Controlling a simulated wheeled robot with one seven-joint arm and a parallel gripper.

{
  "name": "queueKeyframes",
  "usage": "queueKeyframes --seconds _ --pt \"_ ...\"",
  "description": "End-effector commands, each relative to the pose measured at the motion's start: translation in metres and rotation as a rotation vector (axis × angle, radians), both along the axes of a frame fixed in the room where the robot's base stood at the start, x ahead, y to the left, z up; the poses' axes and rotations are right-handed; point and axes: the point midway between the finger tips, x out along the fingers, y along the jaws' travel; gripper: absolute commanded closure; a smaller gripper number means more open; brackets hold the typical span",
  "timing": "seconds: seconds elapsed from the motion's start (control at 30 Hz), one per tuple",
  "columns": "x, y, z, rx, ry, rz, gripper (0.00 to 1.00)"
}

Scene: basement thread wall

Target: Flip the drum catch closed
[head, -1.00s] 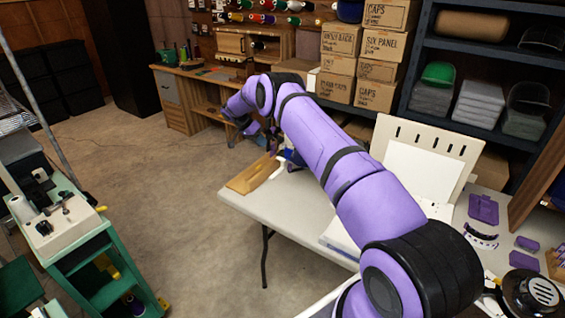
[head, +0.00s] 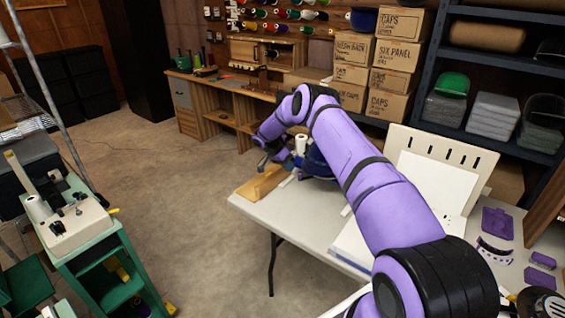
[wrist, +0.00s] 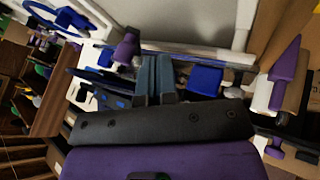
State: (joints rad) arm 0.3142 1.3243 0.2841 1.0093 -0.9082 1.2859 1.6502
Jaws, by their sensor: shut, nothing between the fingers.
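My gripper (head: 263,162) is over the far left end of the white folding table in the head view, beside a dark blue rounded thing (head: 319,162) that looks like the drum. My arm hides part of this thing. In the wrist view the two grey fingers of my gripper (wrist: 155,76) are together with nothing between them. A dark frame with blue parts (wrist: 108,92) lies just left of the fingers, and a bright blue block (wrist: 206,80) is to their right. I cannot make out the catch or whether it is closed.
A wooden block (head: 258,184) lies at the left end of the table (head: 290,215). A white spool (head: 301,145) stands behind it. A slotted white board (head: 440,150) stands on the right. A green cart (head: 105,262) is at left, with clear floor between.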

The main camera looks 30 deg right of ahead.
Motion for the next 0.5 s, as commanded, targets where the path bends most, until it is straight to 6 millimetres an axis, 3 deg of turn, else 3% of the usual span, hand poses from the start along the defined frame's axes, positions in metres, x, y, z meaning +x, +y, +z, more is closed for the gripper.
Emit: queueKeyframes --seconds 0.2,0.5 --pt "-0.018 -0.006 -0.001 0.000 0.003 -0.001 1.00" --pt "-0.024 -0.007 -0.002 0.000 0.001 0.000 1.00"
